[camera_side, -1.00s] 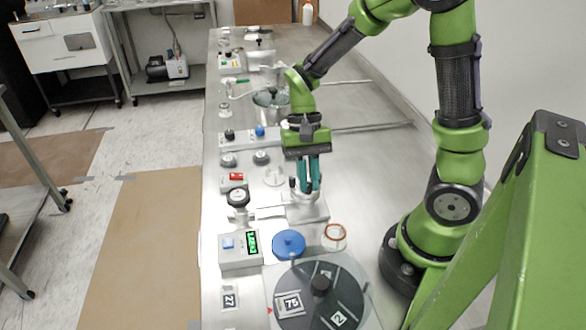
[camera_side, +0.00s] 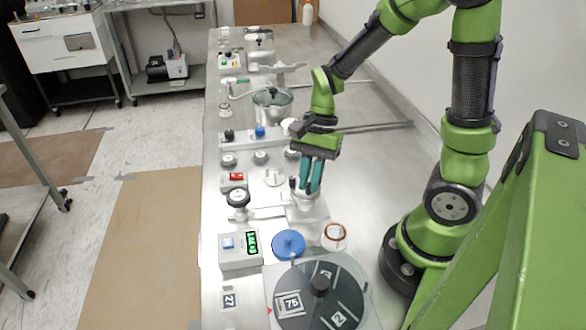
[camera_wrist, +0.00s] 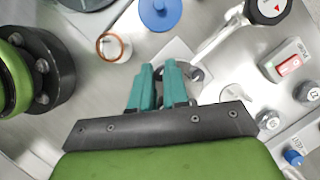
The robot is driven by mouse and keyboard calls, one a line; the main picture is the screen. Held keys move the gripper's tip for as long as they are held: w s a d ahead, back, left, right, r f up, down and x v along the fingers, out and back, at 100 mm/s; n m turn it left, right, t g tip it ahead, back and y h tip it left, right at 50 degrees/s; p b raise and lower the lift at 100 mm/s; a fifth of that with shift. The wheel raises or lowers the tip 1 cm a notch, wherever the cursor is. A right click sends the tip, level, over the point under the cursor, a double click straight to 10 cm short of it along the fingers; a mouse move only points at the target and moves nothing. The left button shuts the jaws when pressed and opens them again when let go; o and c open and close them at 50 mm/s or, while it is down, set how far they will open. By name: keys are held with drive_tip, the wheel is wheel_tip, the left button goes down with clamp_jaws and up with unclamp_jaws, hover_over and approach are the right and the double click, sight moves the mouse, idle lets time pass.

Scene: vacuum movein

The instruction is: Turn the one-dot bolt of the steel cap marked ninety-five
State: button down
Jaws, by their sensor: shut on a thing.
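The steel cap (camera_side: 306,203) is a small round metal piece on a pale plate (camera_side: 318,213), in the middle of the bench in the side view. A dark upright bolt (camera_side: 292,183) shows at its left edge. My gripper (camera_side: 311,187) points down at the cap with its teal fingers close together, shut on a bolt at the cap's right part. In the wrist view my gripper (camera_wrist: 160,68) covers part of the cap (camera_wrist: 193,76), and the held bolt is hidden between the fingers. I cannot read the dots or the ninety-five mark.
A blue disc (camera_side: 289,244), a copper-rimmed ring (camera_side: 334,236) and a dark turntable (camera_side: 300,312) lie in front. A display box (camera_side: 240,252), a black gauge (camera_side: 238,197) and a red switch (camera_side: 235,178) stand left. A steel pot (camera_side: 272,104) stands behind.

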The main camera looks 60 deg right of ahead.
idle(0.4)
drive_tip(key=c, duration=1.1)
unclamp_jaws()
drive_tip(key=shift+r, duration=0.1)
drive_tip(key=v, duration=1.6)
drive_tip(key=shift+r, duration=0.4)
drive_tip(key=shift+d, duration=0.1)
